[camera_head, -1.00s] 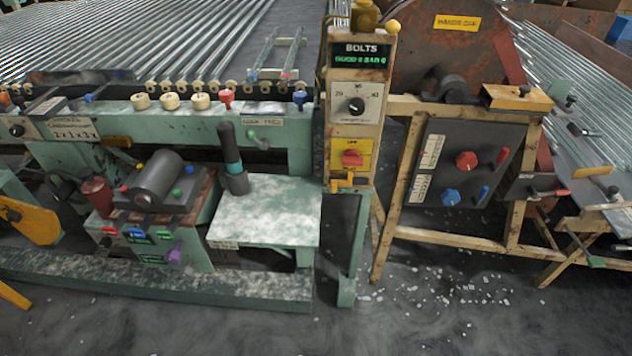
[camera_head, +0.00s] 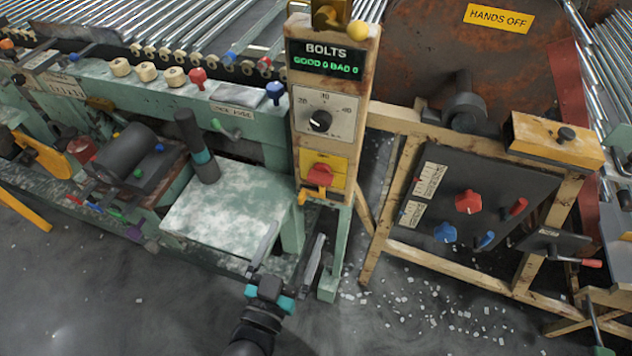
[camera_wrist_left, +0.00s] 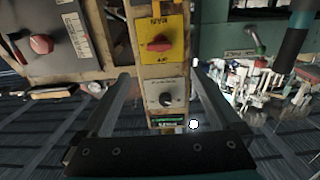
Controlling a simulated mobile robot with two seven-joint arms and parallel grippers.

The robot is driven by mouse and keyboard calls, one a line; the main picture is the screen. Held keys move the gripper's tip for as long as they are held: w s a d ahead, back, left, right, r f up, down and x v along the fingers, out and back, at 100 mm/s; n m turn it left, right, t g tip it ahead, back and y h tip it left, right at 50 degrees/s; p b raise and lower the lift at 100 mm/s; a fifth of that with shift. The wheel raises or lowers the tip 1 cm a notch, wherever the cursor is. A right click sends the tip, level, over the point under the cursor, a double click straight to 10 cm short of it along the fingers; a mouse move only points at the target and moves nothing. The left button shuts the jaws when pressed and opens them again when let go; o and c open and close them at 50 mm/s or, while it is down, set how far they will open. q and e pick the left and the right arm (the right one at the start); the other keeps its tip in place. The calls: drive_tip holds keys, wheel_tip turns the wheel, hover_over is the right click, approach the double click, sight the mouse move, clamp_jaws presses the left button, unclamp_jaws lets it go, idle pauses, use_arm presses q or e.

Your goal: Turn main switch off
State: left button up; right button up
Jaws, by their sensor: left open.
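The main switch is a red rotary knob (camera_head: 320,175) on a yellow plate, low on the beige control post under the dial and the BOLTS display. It also shows in the wrist view as a red knob (camera_wrist_left: 160,43), its grip lying roughly level, with the post upside down there. My left gripper (camera_head: 296,232) is open and empty, below and in front of the switch in the head view. In the wrist view its two fingers (camera_wrist_left: 160,72) stand apart on either side of the post, and nothing lies between them in contact. My right gripper is not in view.
A dial (camera_head: 320,120) sits just above the switch. A green worktable (camera_head: 225,215) with a dark upright handle stands to the left. A dark panel (camera_head: 470,205) with red and blue knobs stands to the right. The floor in front is open, with scattered white bits.

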use_arm(q)
drive_tip(key=b, duration=0.1)
approach(318, 182)
drive_tip(key=w, duration=0.3)
drive_tip(key=x, duration=0.2)
drive_tip(key=d+b+x, duration=0.1)
drive_tip(key=x, duration=0.2)
drive_tip(key=shift+w+d, duration=0.2)
drive_tip(key=shift+w, duration=0.45)
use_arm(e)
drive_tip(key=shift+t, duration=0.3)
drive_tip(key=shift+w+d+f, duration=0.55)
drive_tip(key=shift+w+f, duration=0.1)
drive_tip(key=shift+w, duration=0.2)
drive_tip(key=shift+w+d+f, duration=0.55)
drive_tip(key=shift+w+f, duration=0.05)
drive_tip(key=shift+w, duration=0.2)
use_arm(q)
drive_tip(key=shift+r, duration=0.1)
drive_tip(key=c, duration=1.4)
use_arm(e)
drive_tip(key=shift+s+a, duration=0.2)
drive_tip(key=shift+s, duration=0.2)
